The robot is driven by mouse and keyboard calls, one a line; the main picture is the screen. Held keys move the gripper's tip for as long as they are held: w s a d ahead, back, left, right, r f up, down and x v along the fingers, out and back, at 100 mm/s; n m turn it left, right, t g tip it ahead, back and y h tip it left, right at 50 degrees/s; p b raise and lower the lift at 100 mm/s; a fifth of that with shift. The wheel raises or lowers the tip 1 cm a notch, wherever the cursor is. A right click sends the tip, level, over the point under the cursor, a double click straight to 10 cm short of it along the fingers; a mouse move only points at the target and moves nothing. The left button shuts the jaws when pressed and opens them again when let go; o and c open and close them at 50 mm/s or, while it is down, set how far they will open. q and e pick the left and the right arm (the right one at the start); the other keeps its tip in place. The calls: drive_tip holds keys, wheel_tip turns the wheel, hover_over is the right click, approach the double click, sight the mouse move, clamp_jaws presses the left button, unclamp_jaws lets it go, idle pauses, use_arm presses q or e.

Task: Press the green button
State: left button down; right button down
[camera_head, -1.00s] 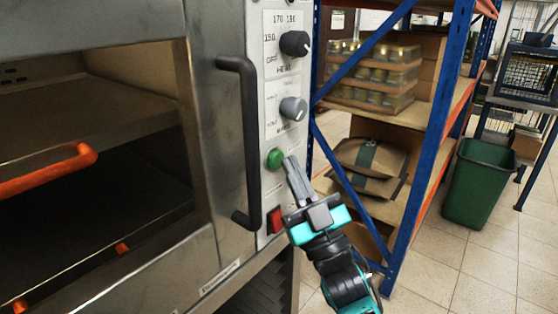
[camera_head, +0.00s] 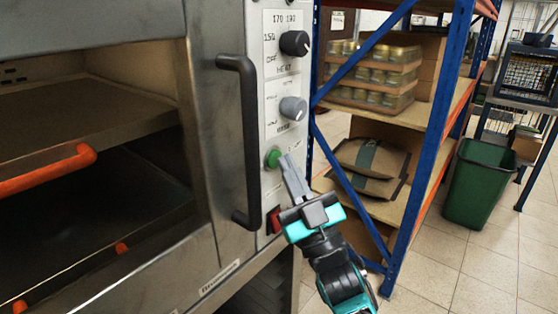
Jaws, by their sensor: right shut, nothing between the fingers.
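The round green button (camera_head: 273,158) sits on the light control panel, below two knobs and right of the black door handle. My right gripper (camera_head: 287,158) comes up from below, its fingers shut and empty. Its fingertips are at the button's right edge and overlap it slightly in the picture; I cannot tell whether they touch. My left gripper is not in view.
A black handle (camera_head: 244,140) stands out close left of the button. A blue shelf post (camera_head: 425,140) and a green bin (camera_head: 478,185) are to the right.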

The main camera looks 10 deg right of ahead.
idle(0.4)
drive_tip(key=shift+s+d+p, duration=0.4)
drive_tip(key=shift+s+d, duration=0.1)
drive_tip(key=shift+s, duration=0.2)
drive_tip(key=s+d, duration=0.1)
drive_tip(key=s, duration=0.1)
drive_tip(key=s+d+p, duration=0.1)
drive_tip(key=s+d, duration=0.1)
idle(0.3)
idle(0.4)
